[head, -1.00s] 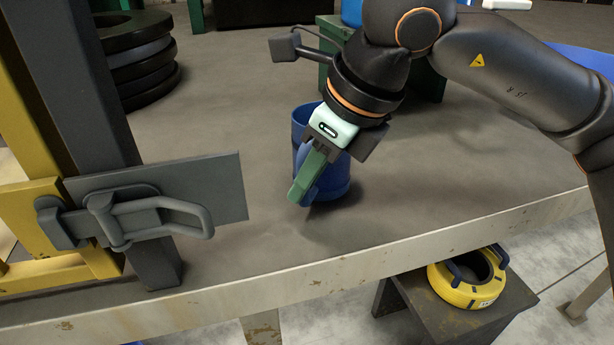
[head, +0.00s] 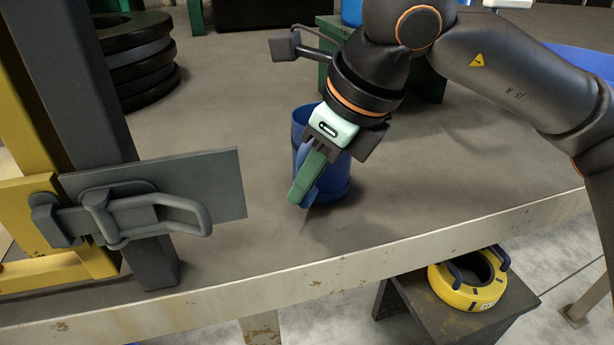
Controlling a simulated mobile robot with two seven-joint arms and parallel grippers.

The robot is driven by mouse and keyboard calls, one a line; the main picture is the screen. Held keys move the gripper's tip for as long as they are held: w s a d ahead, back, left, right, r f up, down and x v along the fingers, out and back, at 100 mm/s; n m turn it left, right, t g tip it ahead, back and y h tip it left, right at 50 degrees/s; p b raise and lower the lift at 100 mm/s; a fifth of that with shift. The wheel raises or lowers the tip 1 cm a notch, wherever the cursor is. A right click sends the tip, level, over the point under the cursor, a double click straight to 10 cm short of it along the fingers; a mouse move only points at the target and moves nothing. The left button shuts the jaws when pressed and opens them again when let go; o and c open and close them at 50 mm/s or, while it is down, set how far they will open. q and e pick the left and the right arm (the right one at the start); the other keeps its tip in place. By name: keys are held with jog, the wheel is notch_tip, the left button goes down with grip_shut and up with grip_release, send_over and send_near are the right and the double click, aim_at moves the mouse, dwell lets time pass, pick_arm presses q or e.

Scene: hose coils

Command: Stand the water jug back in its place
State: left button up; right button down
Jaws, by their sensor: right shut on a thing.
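The blue water jug (head: 338,180) stands upright on the grey table (head: 400,220), or very close to its surface, near the front edge. My right gripper (head: 303,195) comes down over it from the upper right. Its green fingers are shut on the jug at its near left side, where the handle appears to be. The gripper and wrist hide much of the jug's rim and front. My left gripper is not in the head view.
A grey latch with a handle (head: 150,215) on a dark post stands at the left. Black coils (head: 140,60) are stacked at the back left. A green stand is behind my right wrist. A yellow ring-shaped thing (head: 465,295) sits on a low stool below the table edge.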

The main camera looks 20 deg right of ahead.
jog(key=shift+f+b, duration=0.4)
dwell(0.4)
jog(key=c, duration=0.8)
grip_release()
jog(key=shift+o, duration=0.4)
jog(key=shift+r, duration=0.1)
